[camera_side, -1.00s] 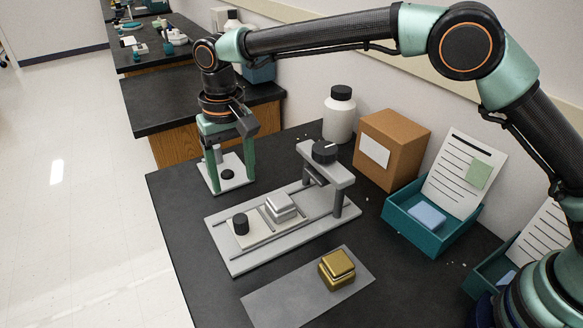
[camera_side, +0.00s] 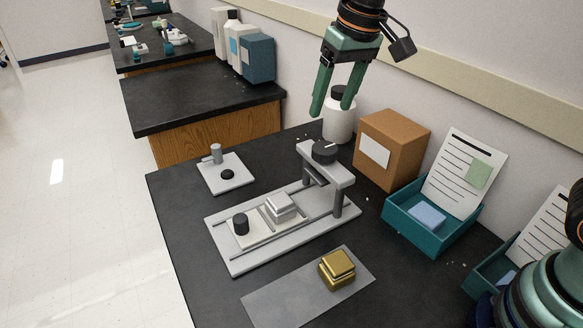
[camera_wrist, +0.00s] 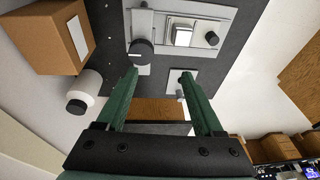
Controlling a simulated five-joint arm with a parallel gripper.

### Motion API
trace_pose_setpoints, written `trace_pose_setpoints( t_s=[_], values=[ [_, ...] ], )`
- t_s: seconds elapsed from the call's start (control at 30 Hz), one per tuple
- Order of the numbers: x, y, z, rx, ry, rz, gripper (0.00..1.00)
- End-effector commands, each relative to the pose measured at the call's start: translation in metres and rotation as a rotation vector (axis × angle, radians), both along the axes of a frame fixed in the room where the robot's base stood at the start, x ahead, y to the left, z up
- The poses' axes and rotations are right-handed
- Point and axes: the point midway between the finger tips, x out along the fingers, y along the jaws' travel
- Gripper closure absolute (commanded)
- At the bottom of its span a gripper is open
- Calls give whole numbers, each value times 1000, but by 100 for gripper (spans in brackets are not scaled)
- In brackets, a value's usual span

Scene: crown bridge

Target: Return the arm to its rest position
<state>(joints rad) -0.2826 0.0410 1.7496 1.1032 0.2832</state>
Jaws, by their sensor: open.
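My gripper (camera_side: 331,106) is open and empty, raised above the back of the black bench, with its green fingers pointing down in front of the white bottle in the side view. Its fingers also show spread apart in the wrist view (camera_wrist: 158,75). Below and to the left, a white plate with a grey post (camera_side: 228,181) stands on the bench. The grey bridge fixture (camera_side: 322,180) with a black knob stands over a light rail base (camera_side: 240,265). A silver block (camera_side: 280,206) sits on the sliding plate there, beside a black knob (camera_side: 240,223).
A gold block (camera_side: 337,265) sits on a grey mat (camera_side: 280,306) at the front. A white bottle (camera_side: 339,122), a cardboard box (camera_side: 405,140) and a teal tray (camera_side: 425,243) line the wall side. The bench's left front area is clear.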

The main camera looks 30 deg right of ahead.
Motion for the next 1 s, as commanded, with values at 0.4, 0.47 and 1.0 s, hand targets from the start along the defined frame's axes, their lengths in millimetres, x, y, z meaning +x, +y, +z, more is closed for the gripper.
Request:
trace_pose_setpoints(
  t_s=[0.4,0.47,1.0],
  values=[
    [-89,-93,1,-32,-184,-16,31],
    [-100,-101,-4,-40,-203,-16,31],
    [-126,-120,-21,-67,-254,-16,31]
  ],
)
